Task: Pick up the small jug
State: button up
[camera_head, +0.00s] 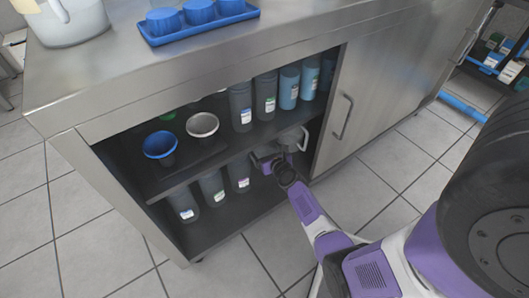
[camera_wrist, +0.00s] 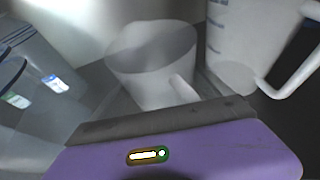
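A small pale grey-white jug (camera_wrist: 150,75) stands upright in the middle of the wrist view, with its handle at its lower right. My gripper (camera_head: 267,161) reaches into the lower level of the open cabinet; its purple housing fills the bottom of the wrist view, just in front of the small jug. The fingertips are not clearly visible, so I cannot tell whether they are open. In the head view a whitish jug (camera_head: 292,138) shows beside my gripper, partly covered; I cannot tell which jug it is.
A larger jug with markings (camera_wrist: 238,45) stands close to the right of the small one. Labelled bottles stand at left in the wrist view (camera_wrist: 40,85) and on the lower level (camera_head: 212,188). The middle shelf (camera_head: 180,180) and the cabinet door (camera_head: 345,115) bound the opening.

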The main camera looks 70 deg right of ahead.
jog(key=c, duration=0.7)
jog(key=shift+c, duration=0.2)
jog(key=shift+r, duration=0.1)
